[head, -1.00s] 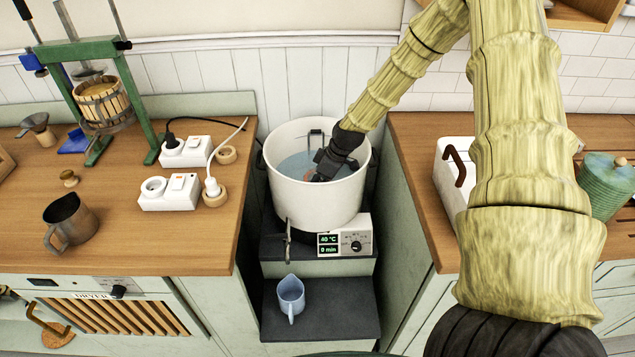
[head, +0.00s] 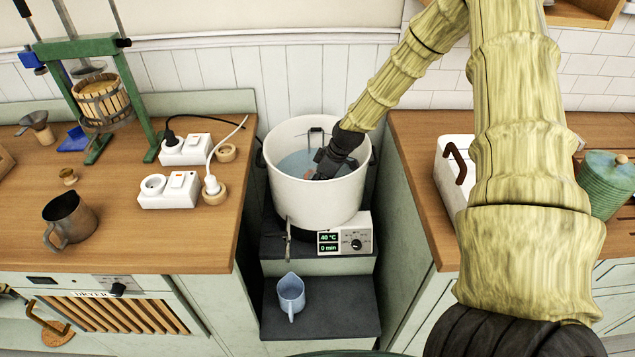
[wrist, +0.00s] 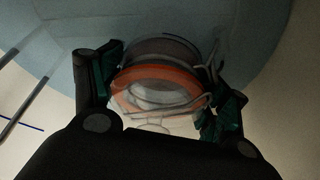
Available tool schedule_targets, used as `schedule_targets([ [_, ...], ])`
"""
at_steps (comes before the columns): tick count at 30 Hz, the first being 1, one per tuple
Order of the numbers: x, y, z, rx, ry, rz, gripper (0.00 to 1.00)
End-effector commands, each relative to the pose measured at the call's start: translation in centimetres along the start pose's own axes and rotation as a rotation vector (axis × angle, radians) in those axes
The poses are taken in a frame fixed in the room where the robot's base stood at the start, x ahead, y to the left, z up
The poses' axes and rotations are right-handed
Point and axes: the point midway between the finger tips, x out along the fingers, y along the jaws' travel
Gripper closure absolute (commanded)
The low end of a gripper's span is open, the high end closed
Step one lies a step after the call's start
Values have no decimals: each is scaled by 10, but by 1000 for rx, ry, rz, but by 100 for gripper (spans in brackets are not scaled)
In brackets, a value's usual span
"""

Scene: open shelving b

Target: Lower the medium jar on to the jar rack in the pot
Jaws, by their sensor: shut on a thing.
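The large white pot (head: 315,200) stands on a dark stand between the counters, with bluish water (head: 298,163) inside. My gripper (head: 322,170) reaches down inside the pot from the right. In the wrist view my gripper (wrist: 160,95) is shut on the medium jar (wrist: 160,97), which has a clear glass lid, an orange ring and wire clips. The jar is between the green-padded fingers, at or in the water; how deep it sits cannot be told. Thin metal rods (wrist: 25,95) show at the left of the wrist view. The jar rack's base is hidden.
The pot's wall surrounds my gripper closely. A control box (head: 343,241) reading 40 °C and 0 min sits at the pot's front. A blue jug (head: 291,296) stands on the lower step. Wooden counters flank the pot, with white sockets (head: 168,190) on the left.

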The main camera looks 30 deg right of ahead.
Motion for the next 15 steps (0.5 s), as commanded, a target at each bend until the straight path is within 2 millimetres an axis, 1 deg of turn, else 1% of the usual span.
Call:
schedule_targets([
  [11, 1, 0, 0, -1, 1, 1, 83],
  [12, 1, 0, 0, -1, 1, 0, 22],
  [14, 1, 0, 0, 0, 1, 0, 11],
  [15, 2, 0, 0, 0, 1, 0, 3],
])
